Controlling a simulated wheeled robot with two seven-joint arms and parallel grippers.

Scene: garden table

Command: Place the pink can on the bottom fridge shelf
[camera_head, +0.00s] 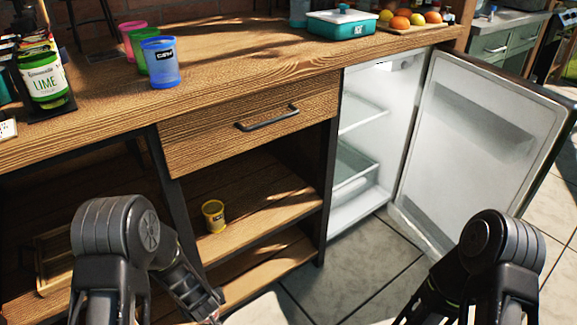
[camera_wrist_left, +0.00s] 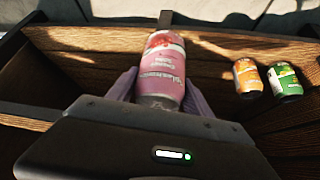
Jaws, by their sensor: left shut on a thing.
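In the left wrist view my left gripper (camera_wrist_left: 160,98) is shut on the pink can (camera_wrist_left: 161,62), with one finger on each side of it. The can has a pale pink label with red near its far end. The pink can does not show in the head view. In the head view the fridge (camera_head: 382,85) stands open at the right of the counter. Its upper shelf (camera_head: 362,112), a lower shelf (camera_head: 352,165) and the white bottom (camera_head: 358,208) show bare where visible. My right gripper is outside both views.
The fridge door (camera_head: 475,140) is swung wide to the right.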

